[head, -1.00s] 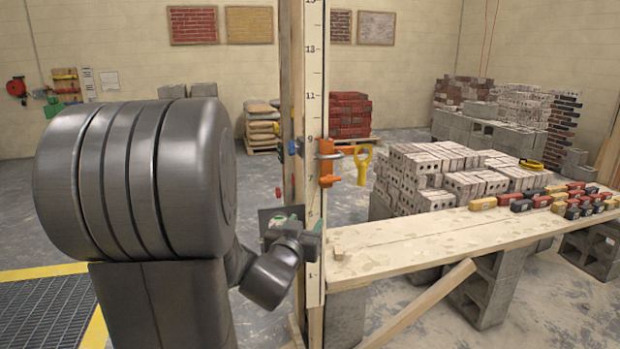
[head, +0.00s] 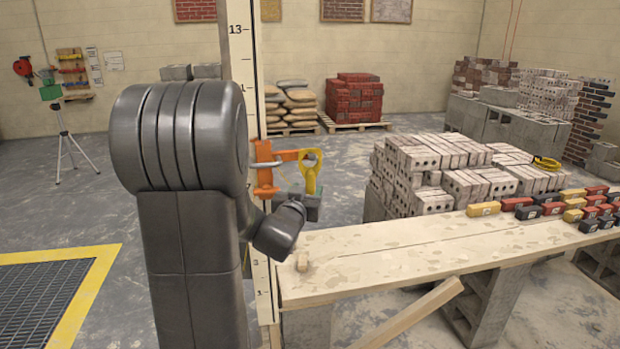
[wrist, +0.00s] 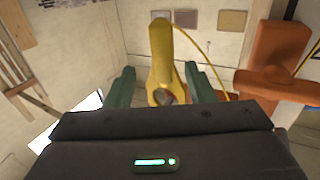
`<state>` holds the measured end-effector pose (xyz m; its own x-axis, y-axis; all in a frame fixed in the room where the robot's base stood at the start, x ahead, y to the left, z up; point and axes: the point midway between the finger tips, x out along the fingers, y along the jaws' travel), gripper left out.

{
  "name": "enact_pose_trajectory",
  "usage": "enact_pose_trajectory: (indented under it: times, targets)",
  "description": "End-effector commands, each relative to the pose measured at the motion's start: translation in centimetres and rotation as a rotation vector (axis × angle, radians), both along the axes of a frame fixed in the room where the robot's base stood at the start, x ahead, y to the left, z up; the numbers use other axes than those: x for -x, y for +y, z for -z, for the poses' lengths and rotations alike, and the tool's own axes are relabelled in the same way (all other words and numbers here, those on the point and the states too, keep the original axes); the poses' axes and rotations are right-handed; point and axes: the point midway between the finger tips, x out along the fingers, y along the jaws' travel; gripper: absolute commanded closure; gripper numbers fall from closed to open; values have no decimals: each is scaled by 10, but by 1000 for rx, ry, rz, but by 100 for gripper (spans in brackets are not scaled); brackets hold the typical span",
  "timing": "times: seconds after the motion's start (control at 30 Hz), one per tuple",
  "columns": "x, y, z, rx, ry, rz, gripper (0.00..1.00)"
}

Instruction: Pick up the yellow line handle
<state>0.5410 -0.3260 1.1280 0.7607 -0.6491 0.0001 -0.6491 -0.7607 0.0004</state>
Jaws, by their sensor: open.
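The yellow line handle (head: 311,172) hangs upright beside the orange clamp (head: 264,168) on the measuring post in the head view. In the wrist view the handle (wrist: 162,62) stands between the two green fingers of my gripper (wrist: 162,82), with a finger on each side and gaps showing. A thin yellow line runs from its top to the right. My gripper (head: 298,200) is open in the head view, just below and around the handle's lower end, partly hidden by my wrist. The orange clamp (wrist: 272,65) is close on the right in the wrist view.
The measuring post (head: 258,100) stands right behind my arm.

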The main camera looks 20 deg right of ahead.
Motion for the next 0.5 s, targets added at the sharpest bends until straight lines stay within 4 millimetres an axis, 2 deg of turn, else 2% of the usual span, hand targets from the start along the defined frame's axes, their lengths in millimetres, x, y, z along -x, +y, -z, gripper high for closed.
enact_pose_trajectory:
  times: [0.17,0.5]
  targets:
    - [-6,-5,0,-1,1,0,51]
    - [-39,-28,3,-1,1,1,51]
